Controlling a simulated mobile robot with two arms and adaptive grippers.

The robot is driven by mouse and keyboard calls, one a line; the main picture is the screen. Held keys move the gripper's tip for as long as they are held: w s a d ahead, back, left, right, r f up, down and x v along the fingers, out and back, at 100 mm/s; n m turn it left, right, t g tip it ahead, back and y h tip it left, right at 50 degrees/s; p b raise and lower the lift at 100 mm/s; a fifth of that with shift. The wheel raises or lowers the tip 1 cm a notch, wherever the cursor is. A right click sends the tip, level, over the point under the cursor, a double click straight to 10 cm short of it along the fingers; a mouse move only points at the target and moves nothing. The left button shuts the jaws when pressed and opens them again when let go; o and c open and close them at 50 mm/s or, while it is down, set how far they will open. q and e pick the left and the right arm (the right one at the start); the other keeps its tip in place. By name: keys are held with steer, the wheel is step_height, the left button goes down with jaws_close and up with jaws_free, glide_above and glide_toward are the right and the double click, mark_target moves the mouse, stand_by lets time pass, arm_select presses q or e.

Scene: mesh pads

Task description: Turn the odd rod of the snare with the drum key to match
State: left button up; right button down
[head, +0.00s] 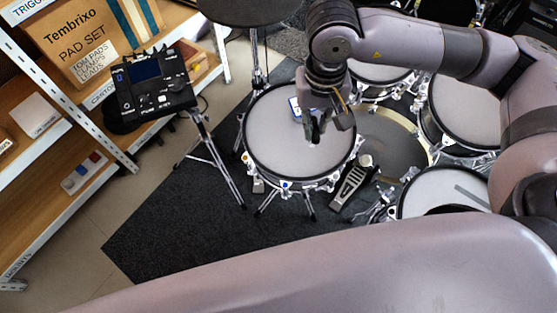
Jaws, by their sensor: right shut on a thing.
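The snare (275,146) stands in the middle of the head view, with a pale mesh head, a dark hoop and chrome rods around its rim. Small blue and orange marks show at its near edge. My right gripper (318,128) points down over the far right part of the snare head. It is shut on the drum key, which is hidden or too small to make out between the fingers. I cannot tell which rod is the odd one. My left gripper is not in view.
A blue and white label (295,106) shows beside my right gripper. A drum module (152,84) stands on a stand at left, near shelves (60,220) with boxes. Other pads (465,110) and a pedal (352,184) crowd the right. The dark mat (185,225) is clear at front left.

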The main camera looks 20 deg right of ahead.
arm_select(q)
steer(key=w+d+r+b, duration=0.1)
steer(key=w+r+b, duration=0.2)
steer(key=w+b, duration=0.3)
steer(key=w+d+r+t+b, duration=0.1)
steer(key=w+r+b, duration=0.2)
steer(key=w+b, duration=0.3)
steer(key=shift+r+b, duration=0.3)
steer(key=shift+b, duration=0.25)
arm_select(e)
steer(key=a+f+m, duration=0.3)
steer(key=f+m, duration=0.1)
steer(key=f, duration=0.4)
steer(key=a+f+m, duration=0.3)
steer(key=f+m, duration=0.1)
steer(key=f, duration=0.5)
steer(key=shift+w+t, duration=0.25)
steer(key=shift+t, duration=0.05)
